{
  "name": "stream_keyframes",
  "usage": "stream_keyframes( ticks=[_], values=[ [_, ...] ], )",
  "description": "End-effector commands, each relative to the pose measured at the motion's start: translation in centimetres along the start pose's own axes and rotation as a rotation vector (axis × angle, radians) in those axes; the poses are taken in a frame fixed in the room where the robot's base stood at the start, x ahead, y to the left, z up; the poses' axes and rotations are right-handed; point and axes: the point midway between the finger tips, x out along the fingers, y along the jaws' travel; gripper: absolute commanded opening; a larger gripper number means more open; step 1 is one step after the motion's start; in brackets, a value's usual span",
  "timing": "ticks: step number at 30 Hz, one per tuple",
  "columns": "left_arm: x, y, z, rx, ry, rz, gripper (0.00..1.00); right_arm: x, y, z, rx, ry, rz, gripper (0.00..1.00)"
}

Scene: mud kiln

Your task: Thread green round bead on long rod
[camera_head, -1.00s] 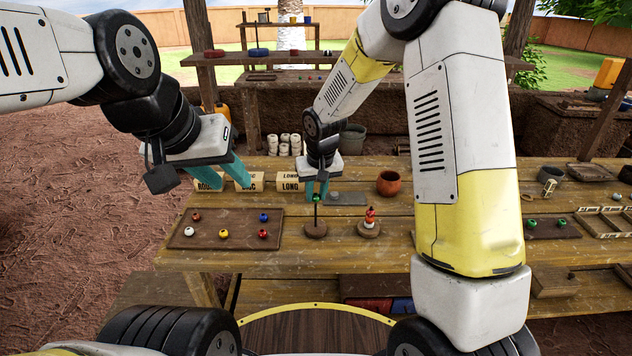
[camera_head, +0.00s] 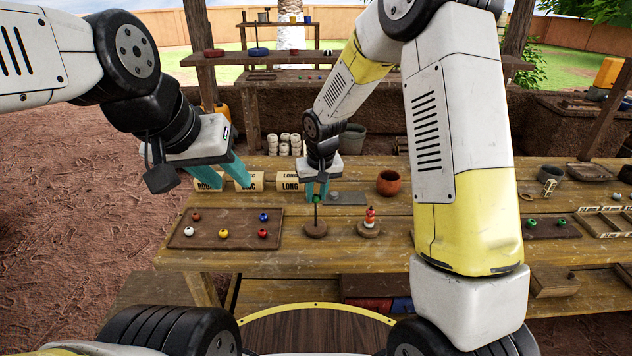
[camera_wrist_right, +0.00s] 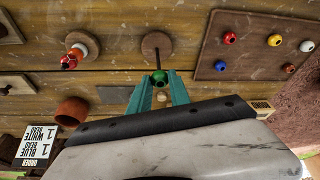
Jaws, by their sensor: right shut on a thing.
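My right gripper (camera_head: 317,190) is shut on the green round bead (camera_head: 316,198) at the top of the long rod (camera_head: 315,214). The rod stands upright on a round wooden base (camera_head: 315,231) on the table. In the right wrist view the bead (camera_wrist_right: 159,77) sits between the fingertips, at the near end of the rod (camera_wrist_right: 157,56). Whether the rod tip is inside the bead's hole cannot be told. My left gripper (camera_head: 220,180) hangs over the table's left back part, its fingers apart and nothing seen between them.
A shorter stand with stacked red, white and orange beads (camera_head: 370,217) is just right of the rod. A brown tray (camera_head: 205,242) with several coloured beads lies left. Behind are label blocks (camera_head: 290,182), a grey plate (camera_head: 346,198) and a clay pot (camera_head: 389,183).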

Motion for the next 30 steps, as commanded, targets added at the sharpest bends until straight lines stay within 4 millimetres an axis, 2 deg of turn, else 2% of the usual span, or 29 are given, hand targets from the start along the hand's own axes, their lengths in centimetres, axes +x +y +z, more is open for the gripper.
stream_keyframes(
  ticks=[30],
  values=[
    [0.0,0.0,0.0,0.000,0.000,0.000,0.36,1.9,0.0,0.6,-0.001,-0.001,0.000,0.00]
  ],
)
